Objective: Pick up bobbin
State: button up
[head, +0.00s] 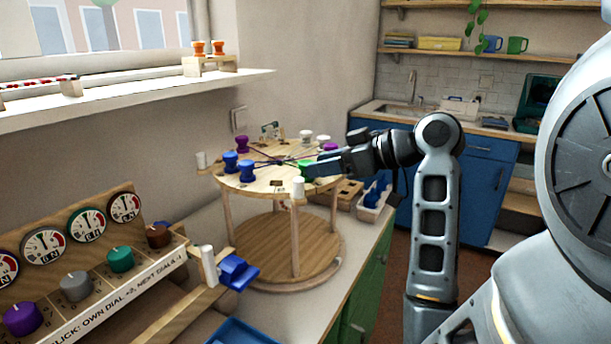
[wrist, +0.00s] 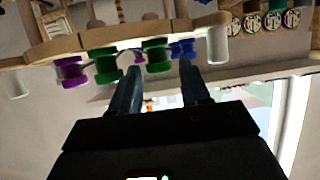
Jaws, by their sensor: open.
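Bobbins stand around the rim of a round wooden table on legs (head: 262,183). In the head view a green bobbin (head: 306,167) is at the front right, with blue bobbins (head: 246,171) at the left and purple bobbins (head: 241,145) farther back. My gripper (head: 318,169) reaches in from the right beside the green bobbin and partly covers that area. In the wrist view, which is upside down, my open gripper (wrist: 157,78) points at a green bobbin (wrist: 156,55) just beyond the fingertips, with no bobbin held. A second green bobbin (wrist: 104,66) and a purple one (wrist: 69,73) are to the left.
White posts (head: 298,187) stand at the table's rim, close to my gripper. A dial panel (head: 75,260) and a blue block (head: 238,271) are at the front left. Orange spools (head: 198,47) sit on the shelf (head: 140,90). Wooden and white trays (head: 372,208) lie to the right.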

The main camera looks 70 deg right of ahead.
aim_at(306, 177)
jog(key=shift+x, duration=2.35)
jog(key=shift+d, duration=0.1)
jog(key=shift+c, duration=0.4)
jog(key=c, duration=0.6)
